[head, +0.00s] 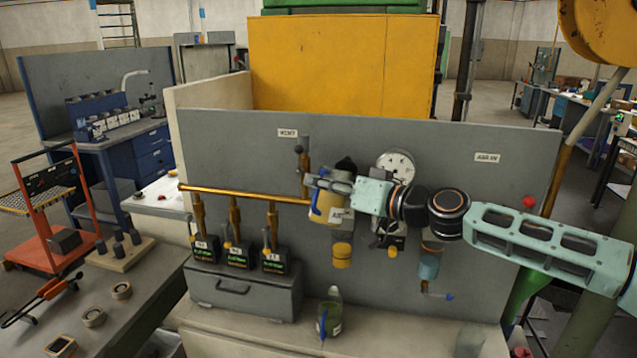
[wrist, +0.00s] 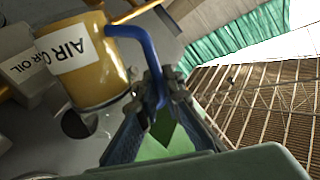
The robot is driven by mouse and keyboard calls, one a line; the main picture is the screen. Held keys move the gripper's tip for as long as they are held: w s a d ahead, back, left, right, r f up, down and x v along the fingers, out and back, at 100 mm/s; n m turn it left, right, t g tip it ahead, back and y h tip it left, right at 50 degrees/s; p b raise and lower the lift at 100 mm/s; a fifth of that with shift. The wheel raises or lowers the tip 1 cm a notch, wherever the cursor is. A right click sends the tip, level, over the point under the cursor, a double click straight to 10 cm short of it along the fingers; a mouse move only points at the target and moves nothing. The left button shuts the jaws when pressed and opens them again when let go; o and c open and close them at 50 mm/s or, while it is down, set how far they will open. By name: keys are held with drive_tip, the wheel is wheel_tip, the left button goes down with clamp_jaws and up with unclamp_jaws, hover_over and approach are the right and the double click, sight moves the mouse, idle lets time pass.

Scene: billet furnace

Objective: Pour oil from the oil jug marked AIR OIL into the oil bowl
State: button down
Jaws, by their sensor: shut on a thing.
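The oil jug is a yellow can with a white label, held in front of the grey panel in the head view (head: 325,208). In the wrist view its label reads AIR O, the rest being cut by the curve, on the yellow body (wrist: 92,75). My gripper (head: 318,186) is shut on the jug's blue handle; its fingers close around the handle in the wrist view (wrist: 160,95). A yellow cup-shaped bowl (head: 342,255) hangs on the panel just below the jug, and a bluish one (head: 429,266) hangs further right. I cannot tell which is the oil bowl.
A brass pipe (head: 245,194) with three upright valves runs left of the jug. A grey toolbox (head: 243,290) and a green bottle (head: 329,318) stand on the ledge below. A round gauge (head: 397,167) sits behind my wrist.

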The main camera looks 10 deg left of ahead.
drive_tip(key=shift+r, duration=0.2)
drive_tip(key=shift+w+r+m+p, duration=0.15)
drive_tip(key=shift+r+m+p, duration=0.3)
drive_tip(key=shift+p, duration=0.45)
drive_tip(key=shift+w+d+r+m+p, duration=0.1)
drive_tip(key=shift+r+m+p, duration=0.15)
drive_tip(key=shift+r+p, duration=0.2)
drive_tip(key=shift+w+r+p, duration=0.1)
drive_tip(key=shift+p, duration=0.2)
drive_tip(key=shift+w+d+r+m+g+p, duration=0.1)
drive_tip(key=shift+w+r+m+g+p, duration=0.1)
drive_tip(key=shift+r+m+p, duration=0.35)
drive_tip(key=shift+w+r+m+g+p, duration=0.2)
drive_tip(key=shift+r+m+p, duration=0.1)
drive_tip(key=shift+p, duration=0.45)
drive_tip(key=shift+r, duration=0.1)
drive_tip(key=shift+w+d+r+m+p, duration=0.1)
drive_tip(key=shift+w+r+m+p, duration=0.15)
drive_tip(key=shift+r+m+p, duration=0.25)
drive_tip(key=shift+w+d+r+m, duration=0.15)
drive_tip(key=shift+w+r+m, duration=0.15)
drive_tip(key=shift+m, duration=0.05)
drive_tip(key=shift+w+d+r+m+g, duration=0.1)
drive_tip(key=shift+w+r+m+g, duration=0.2)
drive_tip(key=shift+r+m, duration=0.1)
idle(3.5)
